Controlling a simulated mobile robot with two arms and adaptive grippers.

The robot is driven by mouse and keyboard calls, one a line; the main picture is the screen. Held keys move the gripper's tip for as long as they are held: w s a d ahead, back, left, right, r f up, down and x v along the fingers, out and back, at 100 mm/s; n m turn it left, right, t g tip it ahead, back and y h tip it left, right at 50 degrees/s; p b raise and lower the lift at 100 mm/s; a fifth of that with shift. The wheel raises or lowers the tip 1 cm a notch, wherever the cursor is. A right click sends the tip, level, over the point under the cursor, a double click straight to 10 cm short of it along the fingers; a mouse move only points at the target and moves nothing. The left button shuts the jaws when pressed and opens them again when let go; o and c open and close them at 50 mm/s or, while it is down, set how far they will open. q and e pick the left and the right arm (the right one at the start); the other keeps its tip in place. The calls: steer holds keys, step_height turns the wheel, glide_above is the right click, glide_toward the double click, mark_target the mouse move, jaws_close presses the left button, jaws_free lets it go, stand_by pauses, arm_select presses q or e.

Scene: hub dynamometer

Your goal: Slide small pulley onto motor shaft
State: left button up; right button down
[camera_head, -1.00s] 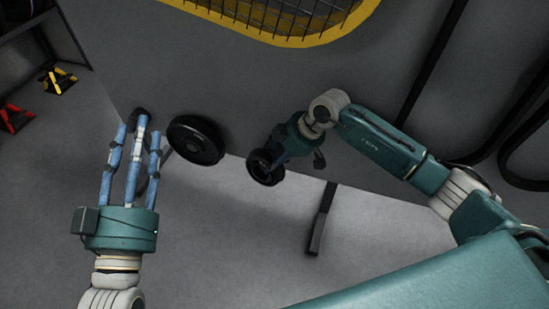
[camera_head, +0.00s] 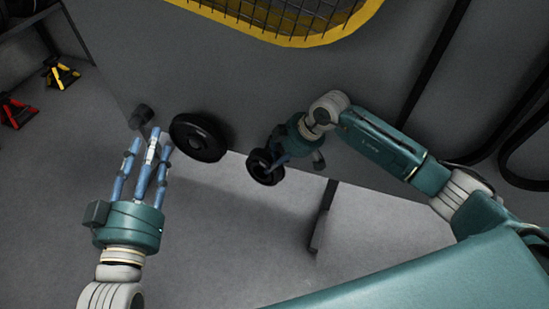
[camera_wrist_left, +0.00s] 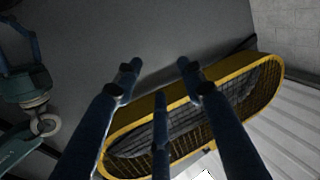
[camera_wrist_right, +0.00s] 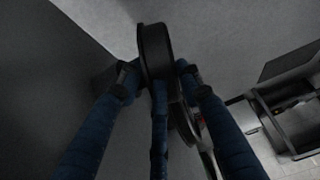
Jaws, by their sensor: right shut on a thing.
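The small pulley, a black ring-like wheel (camera_head: 262,168), is held in my right gripper (camera_head: 278,158) in front of the grey panel; the right wrist view shows it (camera_wrist_right: 155,48) between the fingers. A larger black wheel (camera_head: 197,138) is on the panel, apart from it to the left. A dark stub (camera_head: 141,116) sticks out near the panel's left edge; I cannot tell if it is the motor shaft. My left gripper (camera_head: 146,148) has its fingers spread just below this stub. The left wrist view shows nothing between its fingers (camera_wrist_left: 158,75).
A yellow-framed mesh guard (camera_head: 295,22) is at the top. Black curved belts or cables (camera_head: 432,75) hang on the right. A dark bar (camera_head: 323,215) stands out below the panel. Yellow (camera_head: 61,74) and red (camera_head: 15,111) stands are at the far left. Floor in the lower middle is clear.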

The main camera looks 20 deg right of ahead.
steer(key=shift+s+a+r+p, duration=0.1)
steer(key=shift+s+a+p, duration=0.3)
steer(key=shift+p, duration=0.05)
steer(key=shift+s+a, duration=0.2)
steer(key=shift+s+a+p, duration=0.35)
steer(key=shift+p, duration=0.25)
arm_select(q)
steer(key=s+a+f+g+y+p, duration=0.1)
steer(key=s+a+f+g, duration=0.2)
steer(key=f, duration=0.7)
steer(key=s+a+f+g+y+p, duration=0.1)
steer(key=s+a+f+g+y, duration=0.1)
steer(key=s+f+g, duration=0.6)
steer(key=shift+s+a+f+n+g+y, duration=0.3)
steer(key=shift+s+a+f, duration=0.25)
steer(key=shift+s+f, duration=0.55)
arm_select(e)
steer(key=shift+s+a, duration=1)
steer(key=shift+s, duration=0.1)
stand_by(0.3)
